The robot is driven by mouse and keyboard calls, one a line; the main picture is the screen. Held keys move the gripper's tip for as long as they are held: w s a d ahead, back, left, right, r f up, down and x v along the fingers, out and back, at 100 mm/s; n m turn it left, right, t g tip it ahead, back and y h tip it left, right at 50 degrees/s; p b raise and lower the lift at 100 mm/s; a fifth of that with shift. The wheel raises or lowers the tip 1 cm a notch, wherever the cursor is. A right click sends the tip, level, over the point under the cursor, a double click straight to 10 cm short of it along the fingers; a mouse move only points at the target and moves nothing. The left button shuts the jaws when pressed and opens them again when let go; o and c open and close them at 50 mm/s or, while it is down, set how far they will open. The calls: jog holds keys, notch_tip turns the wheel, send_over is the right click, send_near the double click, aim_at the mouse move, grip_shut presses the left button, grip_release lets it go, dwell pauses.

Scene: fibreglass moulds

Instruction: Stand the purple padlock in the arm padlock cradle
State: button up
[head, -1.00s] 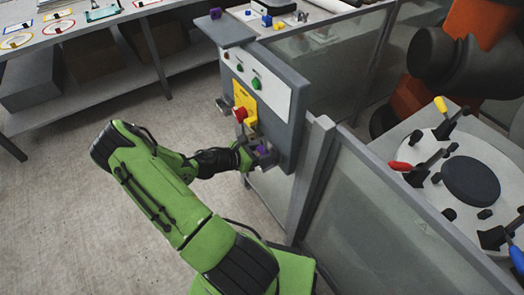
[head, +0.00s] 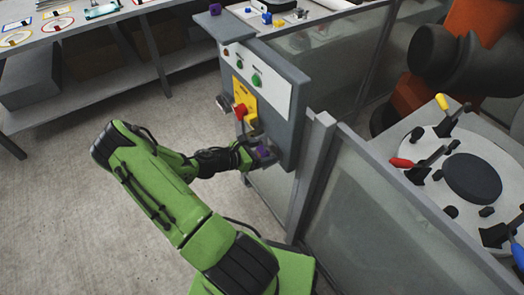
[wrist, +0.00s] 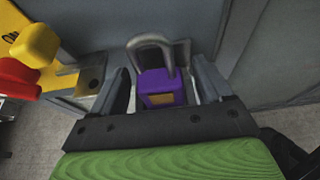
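The purple padlock (wrist: 163,88) is upright in the wrist view, its grey shackle at the top and a tan patch on its front. It stands between the two fingers of my gripper (wrist: 165,90). Narrow gaps show on both sides, so the fingers look open around it. Pale grey edges beside and behind the padlock look like part of the cradle (wrist: 190,93); its base is hidden by my gripper. In the head view, the padlock (head: 263,152) is a small purple patch at the panel's lower edge, by my gripper (head: 255,156).
The grey panel (head: 285,115) carries a red button (head: 240,111) and green buttons, close left of my gripper in the wrist view. A yellow knob (wrist: 35,45) is there too. Open floor (head: 60,220) lies left.

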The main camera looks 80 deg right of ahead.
jog(key=p+v, duration=0.2)
jog(key=v, duration=1.3)
jog(key=shift+w+a+r+p, duration=0.1)
jog(key=shift+w+a+p, duration=0.1)
jog(key=shift+w+p, duration=0.15)
